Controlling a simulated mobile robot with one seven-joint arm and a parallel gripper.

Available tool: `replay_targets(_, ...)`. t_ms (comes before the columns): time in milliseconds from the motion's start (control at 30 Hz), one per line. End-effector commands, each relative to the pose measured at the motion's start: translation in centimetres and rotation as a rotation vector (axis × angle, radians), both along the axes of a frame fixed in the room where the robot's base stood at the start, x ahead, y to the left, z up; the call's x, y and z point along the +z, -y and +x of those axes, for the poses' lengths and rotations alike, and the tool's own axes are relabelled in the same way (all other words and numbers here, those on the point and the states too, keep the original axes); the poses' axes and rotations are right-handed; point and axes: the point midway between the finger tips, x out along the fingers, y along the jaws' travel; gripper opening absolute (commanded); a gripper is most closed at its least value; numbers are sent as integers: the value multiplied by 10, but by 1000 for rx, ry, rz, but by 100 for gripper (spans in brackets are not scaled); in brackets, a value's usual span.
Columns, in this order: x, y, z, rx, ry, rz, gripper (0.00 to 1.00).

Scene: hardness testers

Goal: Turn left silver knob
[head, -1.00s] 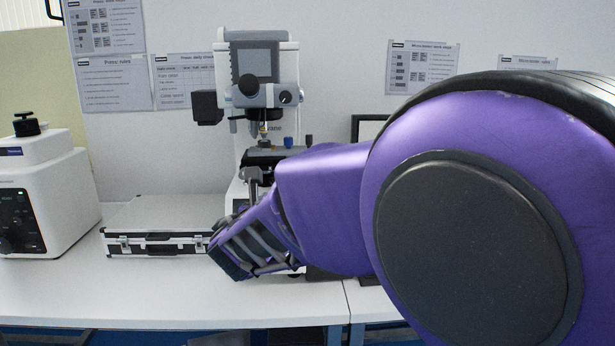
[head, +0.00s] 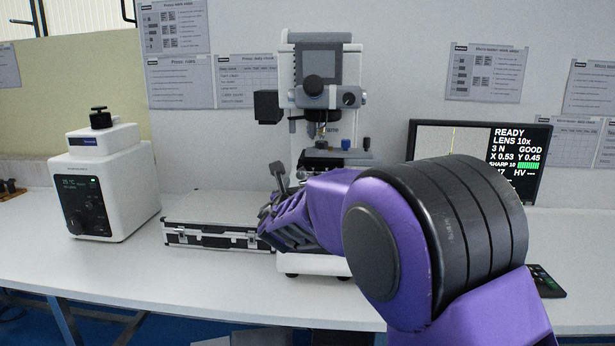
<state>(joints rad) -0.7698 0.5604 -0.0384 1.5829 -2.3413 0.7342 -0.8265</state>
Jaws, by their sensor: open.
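The white and grey hardness tester (head: 320,65) stands on the bench against the wall. Two dark round knobs show on its head, and a blue knob (head: 345,143) shows at the right of its stage. I cannot clearly make out a left silver knob; my arm hides much of the tester's lower body. My gripper (head: 274,192) is open, with its grey fingers in front of the tester's lower left side. I see nothing between the fingers, and whether they touch the tester cannot be told.
A silver case (head: 205,236) lies on the bench left of the tester, close to my gripper. A white press (head: 104,190) stands farther left. A monitor (head: 432,140) stands behind my arm at right. Bare bench (head: 200,285) lies in front of the case.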

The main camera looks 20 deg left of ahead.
Motion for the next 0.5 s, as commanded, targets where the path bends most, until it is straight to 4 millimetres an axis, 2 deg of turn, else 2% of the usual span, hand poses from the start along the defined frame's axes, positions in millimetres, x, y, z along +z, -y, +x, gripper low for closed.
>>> replay_targets(100, -1, -4, 21, -2, 0, 1, 61)
replay_targets(200, -1, -7, 33, -1, 0, 0, 61)
replay_targets(500, 0, -11, 46, 0, 0, 1, 61)
